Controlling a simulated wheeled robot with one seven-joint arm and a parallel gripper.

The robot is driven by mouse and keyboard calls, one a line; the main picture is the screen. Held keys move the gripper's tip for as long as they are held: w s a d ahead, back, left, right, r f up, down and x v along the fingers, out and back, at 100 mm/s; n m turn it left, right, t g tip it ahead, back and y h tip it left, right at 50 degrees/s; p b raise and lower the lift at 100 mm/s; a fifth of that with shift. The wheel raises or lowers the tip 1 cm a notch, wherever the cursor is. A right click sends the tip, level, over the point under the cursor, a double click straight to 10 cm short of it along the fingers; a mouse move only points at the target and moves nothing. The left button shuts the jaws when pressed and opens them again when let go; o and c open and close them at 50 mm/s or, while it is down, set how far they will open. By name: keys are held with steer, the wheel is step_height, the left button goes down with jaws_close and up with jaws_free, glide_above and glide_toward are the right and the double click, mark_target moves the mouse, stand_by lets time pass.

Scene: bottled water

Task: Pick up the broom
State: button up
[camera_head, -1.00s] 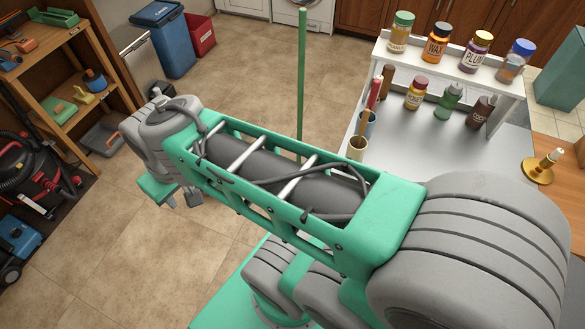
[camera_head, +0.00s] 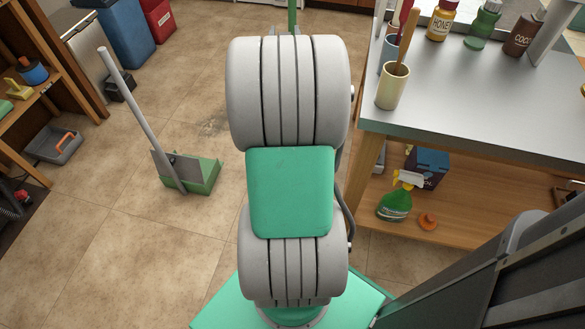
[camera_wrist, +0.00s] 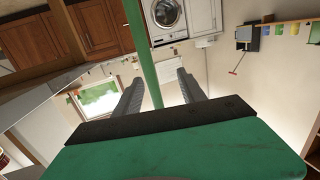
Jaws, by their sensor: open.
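The broom shows only as a green pole. In the head view a short piece of the pole (camera_head: 292,14) stands above my arm, which hides the rest. In the wrist view the pole (camera_wrist: 142,45) runs from the top edge down into the space between the fingers of my gripper (camera_wrist: 160,75). The fingers are apart, one on each side of the pole in the picture. I cannot tell how deep the pole lies between them. The broom head is not visible.
A green dustpan (camera_head: 203,178) with a long grey handle stands on the floor at left. A metal-topped table (camera_head: 450,100) with a cup (camera_head: 393,88) and bottles is close on the right. A spray bottle (camera_head: 395,205) stands on its lower shelf. Shelving is at far left.

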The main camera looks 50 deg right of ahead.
mark_target(292, 20)
steer(key=d, duration=0.1)
steer(key=s+d+h, duration=0.1)
steer(key=shift+d+f, duration=0.1)
steer(key=shift+d, duration=0.3)
steer(key=b+x, duration=0.1)
steer(key=x, duration=0.5)
steer(key=shift+w+d, duration=0.1)
steer(key=shift+w, duration=0.35)
jaws_close()
stand_by(0.4)
steer(key=shift+r, duration=0.25)
